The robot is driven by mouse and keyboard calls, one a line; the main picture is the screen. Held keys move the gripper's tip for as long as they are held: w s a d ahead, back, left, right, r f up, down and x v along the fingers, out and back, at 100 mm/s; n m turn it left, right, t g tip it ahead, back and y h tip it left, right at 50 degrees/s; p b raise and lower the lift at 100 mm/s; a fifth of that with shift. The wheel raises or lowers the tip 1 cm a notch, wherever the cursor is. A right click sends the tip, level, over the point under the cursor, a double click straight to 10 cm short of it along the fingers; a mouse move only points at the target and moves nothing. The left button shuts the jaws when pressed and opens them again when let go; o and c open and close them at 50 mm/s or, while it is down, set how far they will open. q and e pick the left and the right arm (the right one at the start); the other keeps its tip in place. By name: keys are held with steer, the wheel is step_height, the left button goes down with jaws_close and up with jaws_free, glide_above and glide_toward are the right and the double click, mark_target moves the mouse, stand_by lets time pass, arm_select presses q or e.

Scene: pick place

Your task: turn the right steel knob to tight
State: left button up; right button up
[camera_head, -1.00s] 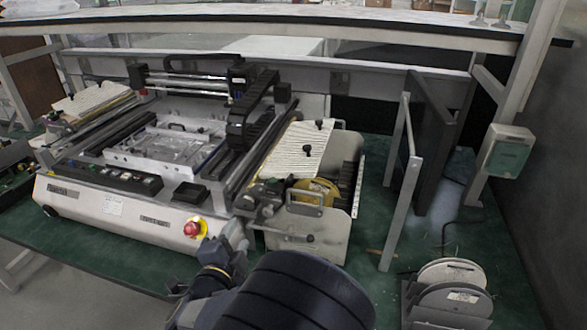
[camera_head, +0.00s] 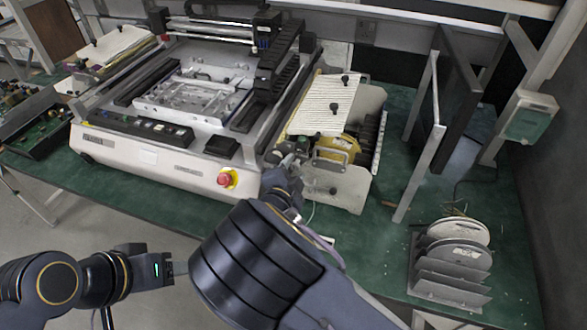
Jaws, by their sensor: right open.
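The white-fronted machine (camera_head: 165,160) stands on the green bench, with a red stop button (camera_head: 226,179) at its front right corner. My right gripper (camera_head: 289,163) reaches up to the metal fittings at this corner, just right of the red button. It is open. The right steel knob is not clear there; my gripper and wrist cover much of that spot. I cannot tell whether the fingers touch it. My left gripper (camera_head: 172,268) is low at the left, in front of the bench and away from the machine; its fingers are too small to read.
A cream ribbed plate (camera_head: 322,106) and a yellow reel (camera_head: 330,148) sit on the machine's right side. A grey frame with a dark panel (camera_head: 449,95) stands farther right. A rack of grey discs (camera_head: 452,262) is at lower right. Green bench surface (camera_head: 385,240) lies bare between.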

steer(key=shift+w, duration=0.1)
jaws_close()
steer(key=shift+f+b, duration=0.2)
steer(key=shift+b, duration=0.2)
steer(key=shift+d+f+m+t+y+b, duration=0.1)
steer(key=shift+m+t+y+b, duration=0.3)
steer(key=shift+m+b, duration=2.55)
steer(key=shift+d+m+t+y+b, duration=0.1)
steer(key=shift+m+t+y+b, duration=0.35)
steer(key=shift+b, duration=4.9)
steer(key=shift+f+m+t+y+b, duration=0.1)
steer(key=shift+m+t+y+b, duration=0.2)
steer(key=shift+m+b, duration=2.7)
steer(key=shift+n+b, duration=1.15)
steer(key=shift+n, duration=0.05)
jaws_free()
steer(key=shift+r, duration=0.15)
